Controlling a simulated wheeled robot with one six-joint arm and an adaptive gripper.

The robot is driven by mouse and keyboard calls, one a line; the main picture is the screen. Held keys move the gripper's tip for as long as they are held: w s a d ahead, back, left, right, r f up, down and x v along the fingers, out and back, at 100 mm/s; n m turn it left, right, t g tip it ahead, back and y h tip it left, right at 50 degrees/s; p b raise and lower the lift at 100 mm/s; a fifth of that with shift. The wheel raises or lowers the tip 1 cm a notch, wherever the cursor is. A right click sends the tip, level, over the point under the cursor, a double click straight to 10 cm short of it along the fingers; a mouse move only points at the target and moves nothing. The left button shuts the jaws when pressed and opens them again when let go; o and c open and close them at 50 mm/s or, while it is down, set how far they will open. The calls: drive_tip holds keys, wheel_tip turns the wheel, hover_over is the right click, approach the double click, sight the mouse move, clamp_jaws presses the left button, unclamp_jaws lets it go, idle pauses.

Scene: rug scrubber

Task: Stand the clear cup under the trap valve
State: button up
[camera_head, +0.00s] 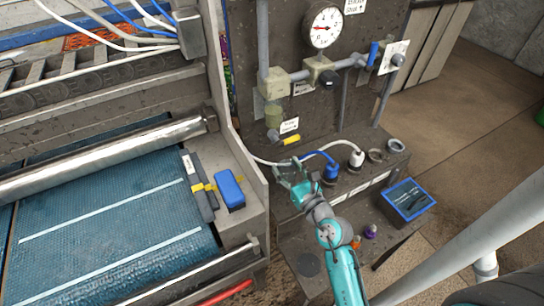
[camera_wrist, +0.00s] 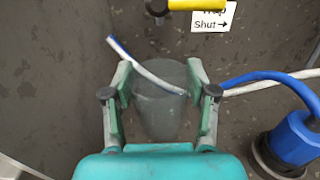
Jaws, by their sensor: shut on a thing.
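My gripper (camera_head: 291,168) is shut on the clear cup (camera_wrist: 160,115). In the wrist view the cup sits between the two fingers (camera_wrist: 160,82), looking roughly upright. In the head view the cup is hard to make out against the dark panel. The trap valve has a yellow handle (camera_head: 291,140), which also shows at the top of the wrist view (camera_wrist: 198,4). A dark stub (camera_wrist: 157,8) hangs by the handle, above and beyond the cup in the picture. A tag (camera_wrist: 213,17) there reads "Shut" with an arrow. I cannot tell whether the cup touches anything below.
A white hose (camera_wrist: 145,68) crosses the cup in the wrist view. A blue connector (camera_wrist: 292,140) with its hose stands close on the right. A gauge (camera_head: 322,27) and pipes are above. A blue box (camera_head: 229,190) sits left, and a blue-framed screen (camera_head: 408,199) right.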

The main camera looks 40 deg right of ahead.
sight(292, 183)
drive_tip(key=x, duration=0.8)
drive_tip(key=shift+w+d, duration=0.15)
drive_tip(key=shift+w, duration=0.2)
drive_tip(key=shift+f, duration=1.8)
drive_tip(key=shift+f, duration=0.1)
drive_tip(key=o, duration=1.2)
drive_tip(key=shift+c, duration=0.2)
drive_tip(key=v, duration=1.2)
